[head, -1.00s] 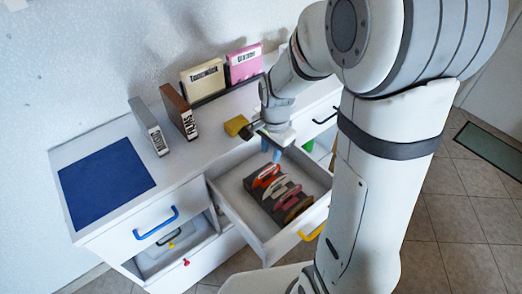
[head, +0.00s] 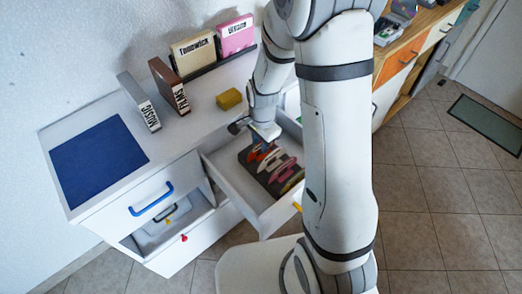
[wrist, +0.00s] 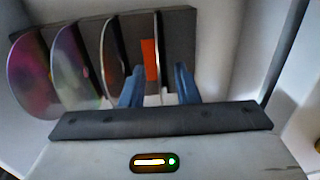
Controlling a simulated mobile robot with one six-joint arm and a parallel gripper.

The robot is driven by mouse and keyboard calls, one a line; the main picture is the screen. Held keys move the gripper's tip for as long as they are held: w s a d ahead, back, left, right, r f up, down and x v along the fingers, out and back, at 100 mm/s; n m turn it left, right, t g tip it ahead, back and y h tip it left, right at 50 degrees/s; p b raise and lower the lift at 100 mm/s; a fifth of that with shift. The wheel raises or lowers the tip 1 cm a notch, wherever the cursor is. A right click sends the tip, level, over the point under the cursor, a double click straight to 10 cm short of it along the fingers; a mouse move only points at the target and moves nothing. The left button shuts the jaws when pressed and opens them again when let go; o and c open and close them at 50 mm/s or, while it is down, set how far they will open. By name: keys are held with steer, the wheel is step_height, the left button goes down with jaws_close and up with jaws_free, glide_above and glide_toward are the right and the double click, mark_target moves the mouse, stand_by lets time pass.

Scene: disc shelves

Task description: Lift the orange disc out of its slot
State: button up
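The orange disc (wrist: 150,60) stands in a slot of the dark rack inside the open drawer. In the wrist view it is nearly edge-on, an orange patch beside a thin rim. My gripper (wrist: 158,88) has two blue fingers, spread apart, one on each side of the disc with a visible gap. The disc's lower part is hidden in the rack.
The rack (wrist: 178,25) holds more discs to the left, including a purple one (wrist: 35,75). The drawer (head: 236,193) has walls close around it. A yellow block (head: 229,99) and several upright cases stand on the cabinet top. A blue mat (head: 97,160) lies there.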

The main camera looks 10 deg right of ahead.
jaws_close()
steer(key=shift+r, duration=0.1)
stand_by(0.5)
